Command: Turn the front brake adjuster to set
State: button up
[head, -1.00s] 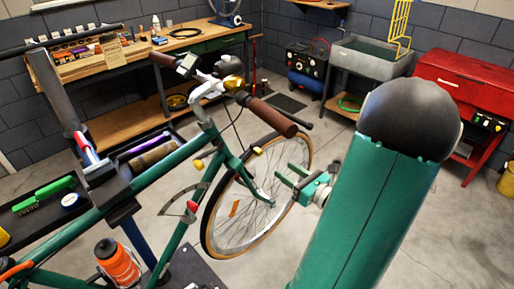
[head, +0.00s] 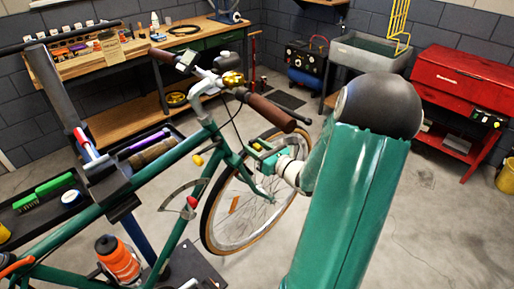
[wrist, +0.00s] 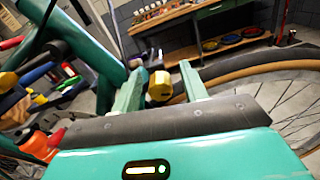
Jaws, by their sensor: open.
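A small yellow knob (head: 256,146), which looks like the front brake adjuster, sits by the fork and front wheel of the green bicycle (head: 160,163). In the wrist view the yellow knob (wrist: 160,86) shows between the two green fingers, nearer the left one. My gripper (head: 258,157) is open, close to the knob in the head view. The fingers (wrist: 161,75) do not appear closed on it. I cannot tell how deep the knob lies between them or what its setting is.
The front wheel (head: 207,222) stands close beside my gripper. The brown handlebar grip (head: 270,112) is just above it. Another yellow part (head: 198,160) is on the frame to the left. Open floor (head: 420,210) lies to the right.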

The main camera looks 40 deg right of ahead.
grip_shut()
jog(key=shift+n, duration=1.6)
grip_release()
jog(key=shift+s, duration=0.1)
jog(key=s, duration=1.3)
jog(key=shift+s+d, duration=0.2)
jog(key=shift+s, duration=0.15)
